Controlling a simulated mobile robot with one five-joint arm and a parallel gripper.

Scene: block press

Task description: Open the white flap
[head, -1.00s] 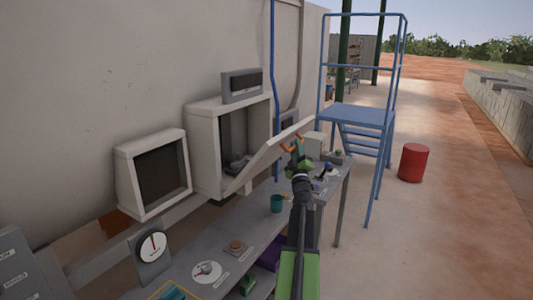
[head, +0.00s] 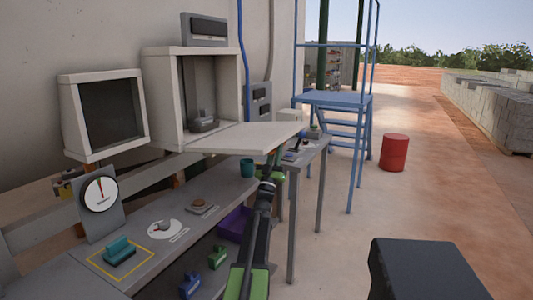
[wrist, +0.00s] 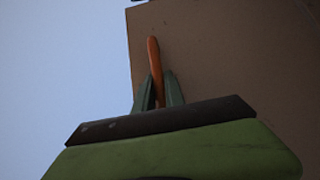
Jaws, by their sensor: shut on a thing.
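The white flap (head: 245,138) is hinged at the bottom edge of the white box (head: 160,100) in the head view. It stands out nearly level toward my arm, and the box's inside is exposed. My gripper (head: 275,158) is at the flap's outer end, partly hidden beneath it. In the wrist view my gripper (wrist: 158,88) is shut around an orange handle (wrist: 153,55) on the flap's face (wrist: 220,60), which looks brown in shadow. The handle is mostly hidden in the head view.
A grey bench (head: 150,215) runs below the flap, with a teal cup (head: 247,168), a dial gauge (head: 100,193) and a teal block (head: 119,249). A blue platform (head: 335,101) and red drum (head: 394,152) stand beyond.

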